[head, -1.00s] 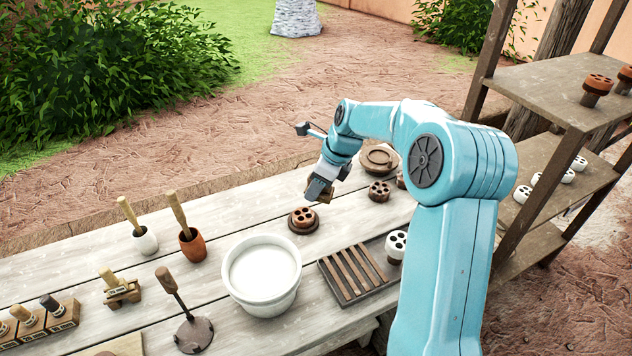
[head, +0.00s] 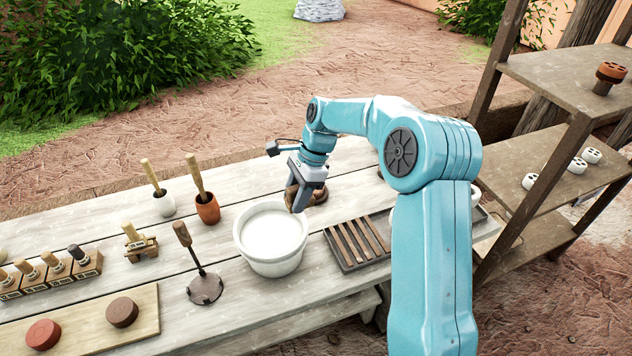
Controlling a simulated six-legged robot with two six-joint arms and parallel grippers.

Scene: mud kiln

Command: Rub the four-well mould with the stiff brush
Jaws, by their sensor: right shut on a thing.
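My right gripper (head: 300,188) is over the table, pointing down just behind the white bowl's rim. It is shut on a small brown thing (head: 291,197), perhaps the stiff brush, mostly hidden by the fingers. The brown mould (head: 319,196) is partly hidden behind the gripper; only its right side shows, and its wells are covered. I cannot tell whether the held thing touches the mould. My left gripper is not in view.
The white bowl (head: 271,262) stands close in front of the gripper. A slatted tray (head: 344,262) is to its right. Two pots (head: 164,206) (head: 207,211) with wooden handles and an upright tool (head: 205,289) stand left. Shelves (head: 545,170) rise at right.

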